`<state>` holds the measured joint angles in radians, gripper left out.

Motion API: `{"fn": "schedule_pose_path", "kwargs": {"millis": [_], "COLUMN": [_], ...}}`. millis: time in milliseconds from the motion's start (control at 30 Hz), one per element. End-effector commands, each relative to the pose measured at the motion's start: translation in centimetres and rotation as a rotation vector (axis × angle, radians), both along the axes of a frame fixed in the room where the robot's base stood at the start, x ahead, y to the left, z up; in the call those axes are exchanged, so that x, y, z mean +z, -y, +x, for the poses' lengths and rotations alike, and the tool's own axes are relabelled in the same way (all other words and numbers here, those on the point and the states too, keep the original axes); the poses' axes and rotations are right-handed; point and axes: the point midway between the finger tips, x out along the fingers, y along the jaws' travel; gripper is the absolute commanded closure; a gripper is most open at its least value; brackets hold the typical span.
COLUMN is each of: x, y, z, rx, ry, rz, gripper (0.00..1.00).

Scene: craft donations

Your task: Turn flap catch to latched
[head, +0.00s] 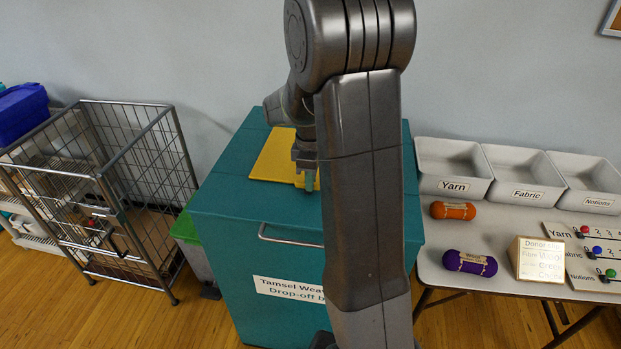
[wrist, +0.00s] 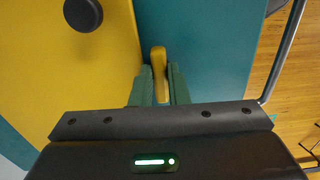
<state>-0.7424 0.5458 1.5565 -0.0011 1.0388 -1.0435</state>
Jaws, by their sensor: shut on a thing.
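The yellow flap (head: 270,158) lies on top of the teal drop-off bin (head: 228,195). It also fills the left of the wrist view (wrist: 75,70), with a round black knob (wrist: 83,14) on it. The flap catch (wrist: 158,62) is a small yellow lever beside the flap's edge, over the teal lid. It lies roughly along that edge in the wrist view. My gripper (wrist: 160,88) is shut on the catch, with one green finger on each side. My gripper is also seen from the head (head: 308,178), low over the lid. The catch's pivot and any markings are hidden.
A metal bar handle (head: 290,238) runs along the bin's front. A wire cage cart (head: 150,150) stands at left. At right, a table holds grey trays (head: 455,165), an orange yarn roll (head: 453,210), a purple roll (head: 470,263) and a sign (head: 541,259).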

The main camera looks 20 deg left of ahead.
Motion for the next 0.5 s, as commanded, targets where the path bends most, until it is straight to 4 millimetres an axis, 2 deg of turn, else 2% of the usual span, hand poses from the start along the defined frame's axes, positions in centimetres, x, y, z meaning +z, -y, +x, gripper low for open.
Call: {"fn": "schedule_pose_path", "kwargs": {"millis": [267, 500], "x": [0.04, 0.05], "y": [-0.01, -0.02], "z": [-0.08, -0.23], "rx": [-0.132, -0.344], "ry": [0.000, 0.000], "rz": [0.001, 0.001], "gripper": [1.00, 1.00]}}
